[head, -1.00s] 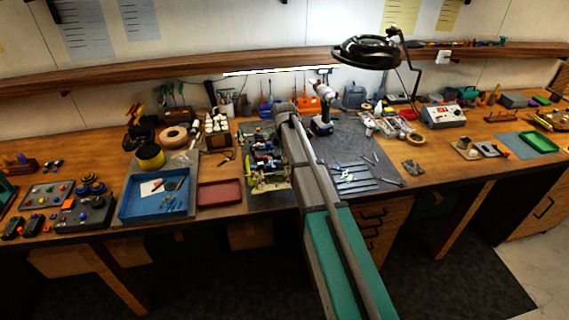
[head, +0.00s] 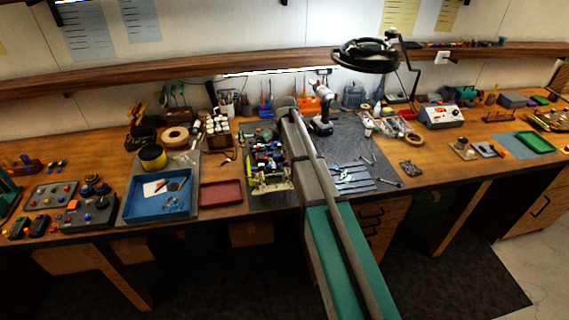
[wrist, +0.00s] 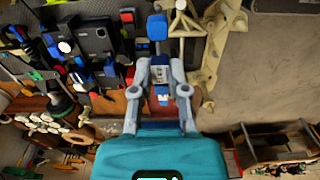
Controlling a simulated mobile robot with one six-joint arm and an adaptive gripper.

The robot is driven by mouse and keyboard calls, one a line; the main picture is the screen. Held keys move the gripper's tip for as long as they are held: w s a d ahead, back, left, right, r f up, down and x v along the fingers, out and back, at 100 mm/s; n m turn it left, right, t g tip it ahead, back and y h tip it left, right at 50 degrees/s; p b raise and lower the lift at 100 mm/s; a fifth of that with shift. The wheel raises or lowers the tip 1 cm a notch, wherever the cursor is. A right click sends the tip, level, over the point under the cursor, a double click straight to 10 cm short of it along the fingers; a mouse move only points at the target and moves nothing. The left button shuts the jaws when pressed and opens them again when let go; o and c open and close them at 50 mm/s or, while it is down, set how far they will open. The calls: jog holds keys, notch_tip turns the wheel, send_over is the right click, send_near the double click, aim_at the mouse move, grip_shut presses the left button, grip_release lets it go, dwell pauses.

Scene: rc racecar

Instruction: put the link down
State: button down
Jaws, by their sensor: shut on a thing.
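My gripper (wrist: 160,72) shows in the wrist view with a teal body and two grey fingers, closed on a small pale and blue piece, the link (wrist: 161,73). The link's outline is small and hard to separate from the parts behind it. The racecar (wrist: 90,50), with black, blue and red parts, lies just beyond and to the left of the fingers. I cannot tell whether the link touches it. In the head view the car (head: 268,165) sits on a grey mat left of my arm. My fingertips and the link cannot be made out there.
A cream car part (wrist: 207,45) lies right of the fingers. A red tray (head: 220,194) and a blue tray (head: 128,217) stand left of the car. A cordless drill (head: 321,115) stands behind my arm. Hand tools (head: 352,178) lie on the right mat. Bare mat shows right of the drill.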

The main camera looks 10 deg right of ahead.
jog(key=shift+r, duration=0.15)
dwell(0.3)
jog(key=s+a+f+n+b, duration=0.2)
jog(key=s+a+n, duration=0.5)
jog(key=s, duration=0.5)
jog(key=shift+s+a+f, duration=0.15)
jog(key=shift+s, duration=0.1)
jog(key=shift+a, duration=0.1)
